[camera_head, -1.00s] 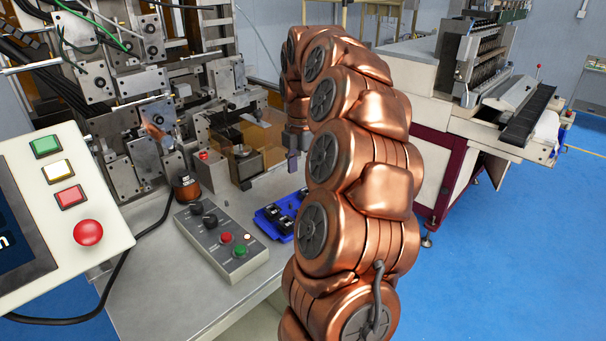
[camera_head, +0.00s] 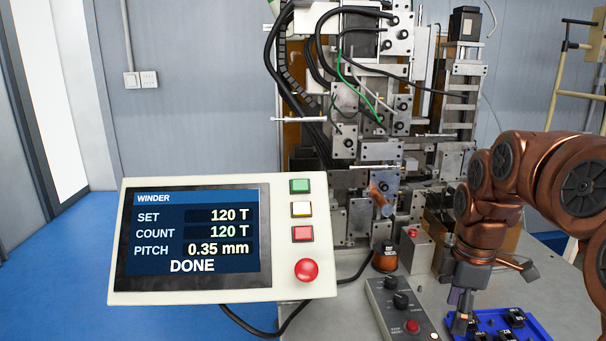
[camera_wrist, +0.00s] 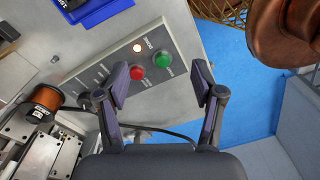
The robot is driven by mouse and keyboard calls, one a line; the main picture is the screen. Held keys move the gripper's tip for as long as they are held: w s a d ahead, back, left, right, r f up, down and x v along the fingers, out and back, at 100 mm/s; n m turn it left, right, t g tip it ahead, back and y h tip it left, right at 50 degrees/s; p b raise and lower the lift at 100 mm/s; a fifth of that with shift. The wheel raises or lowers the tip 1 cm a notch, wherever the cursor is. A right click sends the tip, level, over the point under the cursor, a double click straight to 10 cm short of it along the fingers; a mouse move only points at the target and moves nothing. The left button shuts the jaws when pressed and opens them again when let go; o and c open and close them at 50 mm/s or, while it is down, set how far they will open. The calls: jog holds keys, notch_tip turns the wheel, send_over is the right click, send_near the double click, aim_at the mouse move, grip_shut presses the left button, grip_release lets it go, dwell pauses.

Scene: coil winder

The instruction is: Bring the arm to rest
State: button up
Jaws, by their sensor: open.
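My arm (camera_head: 545,185), copper-coloured, reaches in from the right of the head view and bends down over the workbench. My gripper (camera_head: 462,318) hangs at its end, beside the blue tray (camera_head: 540,336) with several dark parts in it. In the wrist view my gripper (camera_wrist: 162,80) is open, with nothing between its fingers. The grey control box (camera_wrist: 150,55), with a lit lamp, a red button and a green button, lies beyond the fingertips. It also shows in the head view (camera_head: 385,310).
The winder screen (camera_head: 190,232) reads 120 T set, 120 T count, DONE. Its panel has a red stop button (camera_head: 306,270). A copper wire spool (camera_head: 385,258) is near the box. Blue floor (camera_head: 50,260) is clear at left.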

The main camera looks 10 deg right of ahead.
jog(key=s+a+f+m, duration=0.4)
jog(key=s+a+m, duration=0.2)
jog(key=s, duration=0.4)
jog(key=s+a+f+m+g, duration=0.1)
jog(key=s+a+f+m, duration=0.3)
jog(key=s+a, duration=0.5)
jog(key=s+m, duration=0.2)
jog(key=shift+s+a+m+g, duration=0.15)
jog(key=shift+a+m+g, duration=0.1)
jog(key=shift+m+g, duration=0.05)
